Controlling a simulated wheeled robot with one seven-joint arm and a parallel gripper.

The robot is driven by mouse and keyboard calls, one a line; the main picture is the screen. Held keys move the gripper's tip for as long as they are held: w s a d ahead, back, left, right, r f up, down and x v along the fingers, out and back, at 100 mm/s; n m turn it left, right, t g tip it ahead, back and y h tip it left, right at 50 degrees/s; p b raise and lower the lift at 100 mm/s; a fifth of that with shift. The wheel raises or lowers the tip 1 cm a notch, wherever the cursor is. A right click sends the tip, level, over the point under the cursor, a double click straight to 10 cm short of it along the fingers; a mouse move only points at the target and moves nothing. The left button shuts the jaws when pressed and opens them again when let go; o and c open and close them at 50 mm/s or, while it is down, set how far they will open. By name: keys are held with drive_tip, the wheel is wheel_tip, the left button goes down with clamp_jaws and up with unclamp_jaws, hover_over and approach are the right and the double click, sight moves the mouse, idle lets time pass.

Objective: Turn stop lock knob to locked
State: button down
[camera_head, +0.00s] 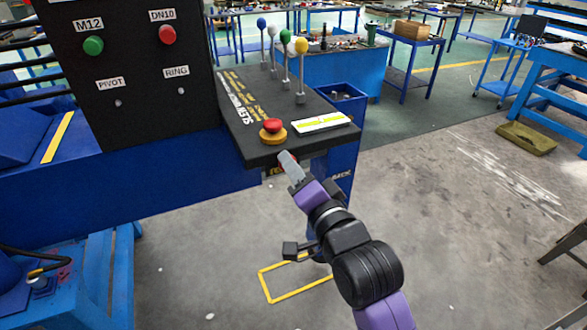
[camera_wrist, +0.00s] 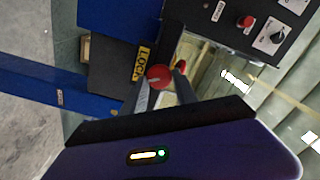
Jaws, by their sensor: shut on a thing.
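The stop lock knob is the red round knob (camera_wrist: 160,76) beside a yellow label reading LOCK (camera_wrist: 143,62) in the wrist view. My gripper (camera_wrist: 162,88) has one finger on each side of this knob and is shut on it. In the head view my gripper (camera_head: 289,166) reaches the front face of the black control console (camera_head: 240,150), just below its top edge. There the gripper mostly hides the knob and part of the yellow label. The knob's exact turn angle is hard to read.
On the console top are a red mushroom button on a yellow base (camera_head: 272,131), a white-and-yellow panel (camera_head: 321,122) and several levers with coloured balls (camera_head: 301,45). A tall black panel (camera_head: 140,100) stands left.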

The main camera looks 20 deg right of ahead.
drive_tip(key=m, duration=0.6)
drive_tip(key=shift+f, duration=0.15)
idle(0.4)
drive_tip(key=c, duration=1)
unclamp_jaws()
drive_tip(key=shift+s, duration=0.15)
drive_tip(key=s+b, duration=0.1)
drive_tip(key=s, duration=0.6)
drive_tip(key=shift+s+b, duration=0.3)
drive_tip(key=shift+b, duration=0.1)
